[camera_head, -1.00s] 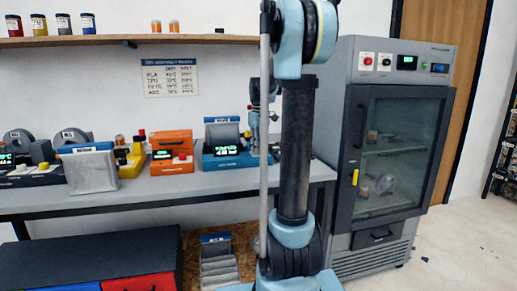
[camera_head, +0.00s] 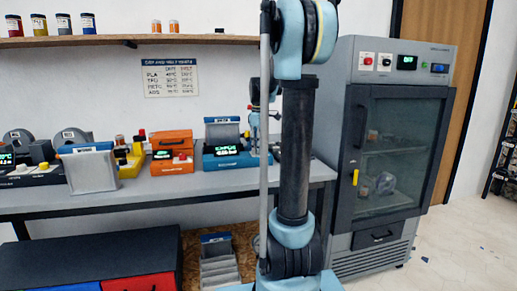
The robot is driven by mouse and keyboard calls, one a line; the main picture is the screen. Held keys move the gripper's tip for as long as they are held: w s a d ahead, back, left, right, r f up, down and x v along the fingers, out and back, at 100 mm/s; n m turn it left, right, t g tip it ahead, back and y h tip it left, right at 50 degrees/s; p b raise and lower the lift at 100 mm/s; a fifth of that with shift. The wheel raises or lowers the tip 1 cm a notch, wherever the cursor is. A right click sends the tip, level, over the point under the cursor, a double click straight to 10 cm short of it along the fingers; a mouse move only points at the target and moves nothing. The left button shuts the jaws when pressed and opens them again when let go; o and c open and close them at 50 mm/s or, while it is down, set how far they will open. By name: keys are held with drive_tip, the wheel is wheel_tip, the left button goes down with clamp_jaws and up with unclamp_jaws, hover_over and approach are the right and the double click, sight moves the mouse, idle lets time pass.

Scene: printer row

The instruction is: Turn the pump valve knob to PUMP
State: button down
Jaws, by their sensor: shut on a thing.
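A blue device (camera_head: 223,158) with a green-lit display (camera_head: 228,150) stands on the bench, just left of my upright arm link. My gripper (camera_head: 255,151) is small in the picture, at the right end of this device, pointing down and partly hidden behind my own arm. It is shut at the place of the pump valve knob. The knob itself is hidden by the fingers and too small to make out. The display text is too blurred to read surely.
An orange box (camera_head: 172,141) with a display stands left of the blue device. A grey-white bin (camera_head: 92,171) and spools stand farther left. A shelf (camera_head: 100,42) runs above. A grey glass-door cabinet (camera_head: 441,150) stands right. The bench front (camera_head: 190,187) is clear.

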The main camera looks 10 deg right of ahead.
drive_tip(key=shift+w, duration=0.1)
drive_tip(key=c, duration=1.3)
unclamp_jaws()
wheel_tip(320, 180, up, 12)
drive_tip(key=shift+f, duration=0.1)
drive_tip(key=s+f+m, duration=0.3)
drive_tip(key=s+f, duration=0.6)
drive_tip(key=s, duration=0.2)
drive_tip(key=s+a+f+m+t, duration=0.1)
drive_tip(key=s+f+m, duration=0.2)
drive_tip(key=s+f, duration=0.7)
drive_tip(key=s+a+f+m+t, duration=0.1)
drive_tip(key=s+f+m, duration=0.2)
drive_tip(key=s+f, duration=0.6)
drive_tip(key=shift+s+a+f+m, duration=0.1)
drive_tip(key=shift+s+f+m, duration=0.1)
drive_tip(key=shift+s, duration=0.85)
drive_tip(key=shift+s+a+f+m, duration=0.1)
drive_tip(key=shift+s+f, duration=0.1)
drive_tip(key=shift+s, duration=0.8)
